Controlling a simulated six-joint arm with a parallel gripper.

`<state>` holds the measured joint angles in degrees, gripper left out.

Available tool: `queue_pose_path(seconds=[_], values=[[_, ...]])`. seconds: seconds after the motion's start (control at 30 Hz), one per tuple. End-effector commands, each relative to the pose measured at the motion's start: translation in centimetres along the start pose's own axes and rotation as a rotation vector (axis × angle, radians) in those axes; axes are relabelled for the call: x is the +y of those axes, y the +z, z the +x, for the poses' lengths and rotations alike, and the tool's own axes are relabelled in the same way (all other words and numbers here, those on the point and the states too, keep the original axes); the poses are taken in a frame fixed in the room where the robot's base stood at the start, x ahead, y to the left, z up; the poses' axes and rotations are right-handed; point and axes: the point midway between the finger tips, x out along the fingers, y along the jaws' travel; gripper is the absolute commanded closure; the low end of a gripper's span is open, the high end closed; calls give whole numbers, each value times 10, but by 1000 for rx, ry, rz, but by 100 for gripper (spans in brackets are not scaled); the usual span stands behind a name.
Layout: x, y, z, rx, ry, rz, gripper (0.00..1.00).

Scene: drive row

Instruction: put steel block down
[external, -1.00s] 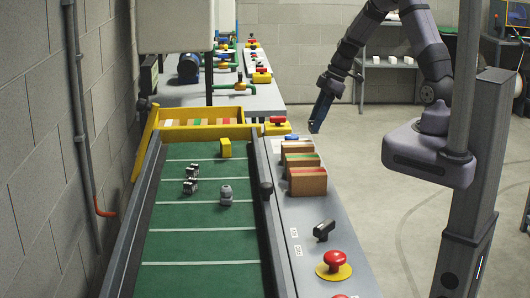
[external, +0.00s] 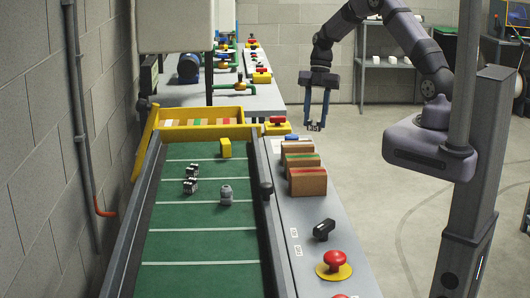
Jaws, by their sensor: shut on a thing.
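My gripper (external: 316,124) hangs in the air to the right of the conveyor, just beyond the wooden bins, with its two blue fingers pointing down. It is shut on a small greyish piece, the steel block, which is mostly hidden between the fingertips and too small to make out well. Nothing visible touches the block from below.
A green conveyor belt (external: 205,245) carries a yellow block (external: 225,148), two silver-black parts (external: 191,178) and a grey part (external: 226,194). Wooden bins (external: 307,182), a black switch (external: 324,229) and a red button (external: 333,260) stand on the grey ledge.

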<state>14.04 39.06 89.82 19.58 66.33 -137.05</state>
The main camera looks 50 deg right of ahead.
Motion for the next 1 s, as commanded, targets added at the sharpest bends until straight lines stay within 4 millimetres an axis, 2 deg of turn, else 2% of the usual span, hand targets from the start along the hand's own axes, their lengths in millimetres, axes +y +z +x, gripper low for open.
queue_pose_path(seconds=[0.3, 0.57, 0.83, 1.0], values=[[0, 15, 38, 2, -1, 3, 96], [0, 18, 45, 1, 1, 3, 96], [-1, 29, 72, 2, -1, 5, 96], [0, 33, 80, 0, 2, 3, 96]])
